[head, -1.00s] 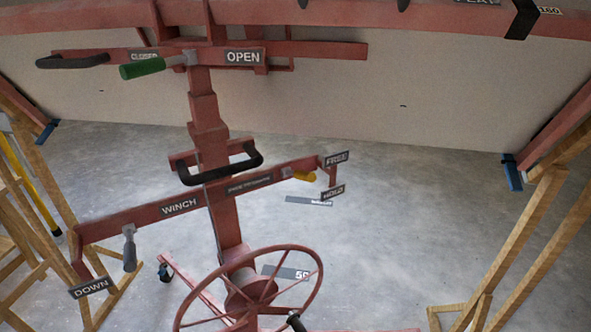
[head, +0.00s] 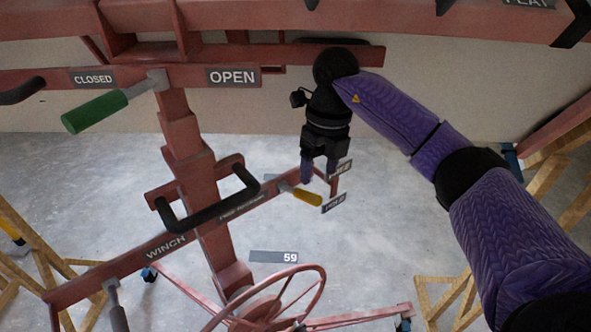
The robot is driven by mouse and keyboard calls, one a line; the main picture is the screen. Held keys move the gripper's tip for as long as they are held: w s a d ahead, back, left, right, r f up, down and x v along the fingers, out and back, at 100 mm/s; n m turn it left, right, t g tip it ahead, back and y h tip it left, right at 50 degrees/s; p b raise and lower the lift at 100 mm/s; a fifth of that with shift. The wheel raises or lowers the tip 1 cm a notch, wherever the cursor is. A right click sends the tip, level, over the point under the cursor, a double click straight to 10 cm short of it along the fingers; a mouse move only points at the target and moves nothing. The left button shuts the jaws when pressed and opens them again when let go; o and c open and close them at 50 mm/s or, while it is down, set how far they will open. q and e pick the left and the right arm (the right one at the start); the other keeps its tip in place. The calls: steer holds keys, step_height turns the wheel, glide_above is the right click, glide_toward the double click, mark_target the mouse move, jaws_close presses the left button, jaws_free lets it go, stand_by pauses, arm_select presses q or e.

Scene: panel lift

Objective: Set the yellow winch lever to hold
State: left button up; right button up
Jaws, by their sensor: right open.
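The yellow winch lever (head: 306,196) sits at the right end of the red winch crossbar (head: 205,226). Its handle sticks out to the right and slightly down. The HOLD plate (head: 335,203) is just right of its tip, and the FREE plate (head: 341,168) is above that, partly covered by my gripper. I cannot tell whether a finger touches the lever. My left gripper is out of view.
A black loop handle (head: 208,213) stands left of the lever. A green lever (head: 95,112) is at upper left by the CLOSED and OPEN plates. A red wheel (head: 275,300) is below. Wooden trestles (head: 555,195) stand at the sides. Grey floor is clear behind.

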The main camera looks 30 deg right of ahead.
mark_target(317, 196)
steer(key=shift+a+f, duration=0.1)
steer(key=shift+f, duration=0.25)
steer(key=f, duration=0.6)
steer(key=shift+s+a+b, duration=0.3)
steer(key=shift+s, duration=0.1)
steer(key=shift+f, duration=0.2)
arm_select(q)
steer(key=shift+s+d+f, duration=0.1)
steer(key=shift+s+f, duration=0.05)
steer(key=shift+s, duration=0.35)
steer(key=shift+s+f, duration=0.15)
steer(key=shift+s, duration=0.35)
arm_select(e)
steer(key=c, duration=0.4)
jaws_close()
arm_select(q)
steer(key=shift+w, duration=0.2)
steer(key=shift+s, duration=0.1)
